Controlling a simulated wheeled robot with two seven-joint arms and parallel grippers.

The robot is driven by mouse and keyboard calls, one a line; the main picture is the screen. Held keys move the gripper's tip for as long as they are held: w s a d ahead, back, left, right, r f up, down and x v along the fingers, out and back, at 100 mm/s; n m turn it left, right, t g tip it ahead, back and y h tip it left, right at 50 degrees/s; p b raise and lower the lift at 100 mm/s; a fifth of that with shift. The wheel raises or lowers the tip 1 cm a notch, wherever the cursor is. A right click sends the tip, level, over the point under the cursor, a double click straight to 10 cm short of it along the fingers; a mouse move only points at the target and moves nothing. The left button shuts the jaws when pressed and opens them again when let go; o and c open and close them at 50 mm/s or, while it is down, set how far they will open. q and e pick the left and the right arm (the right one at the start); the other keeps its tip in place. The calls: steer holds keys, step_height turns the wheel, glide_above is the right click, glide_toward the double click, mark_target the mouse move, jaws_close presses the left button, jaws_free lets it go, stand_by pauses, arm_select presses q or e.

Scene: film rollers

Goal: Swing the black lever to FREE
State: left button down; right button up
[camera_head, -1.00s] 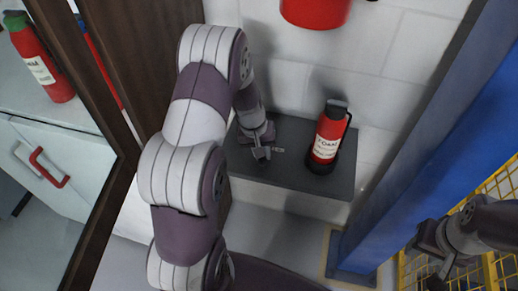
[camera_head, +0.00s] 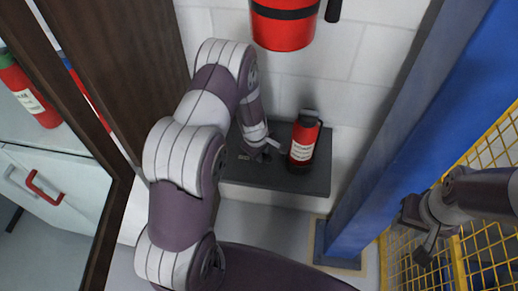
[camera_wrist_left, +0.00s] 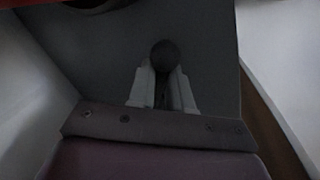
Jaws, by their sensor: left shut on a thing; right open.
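The black lever's round knob (camera_wrist_left: 165,55) shows in the left wrist view, with its stem running down between my fingers. My left gripper (camera_wrist_left: 163,92) is shut on it. In the head view my left gripper (camera_head: 264,153) is low over the dark grey shelf, left of a red extinguisher; the lever is hard to make out there. A small pale label (camera_head: 243,157) lies on the shelf just left of the gripper; its text is too small to read. My right gripper (camera_head: 420,240) is open and empty at the right, away from the shelf.
The red extinguisher (camera_head: 304,142) stands upright on the shelf (camera_head: 306,186), close to the gripper's right. A blue post (camera_head: 440,115) and yellow mesh (camera_head: 490,245) are at the right. A dark wooden frame (camera_head: 112,65) is at the left.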

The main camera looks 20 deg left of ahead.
arm_select(q)
steer(key=shift+w+n, duration=0.25)
steer(key=shift+n, duration=0.05)
stand_by(0.4)
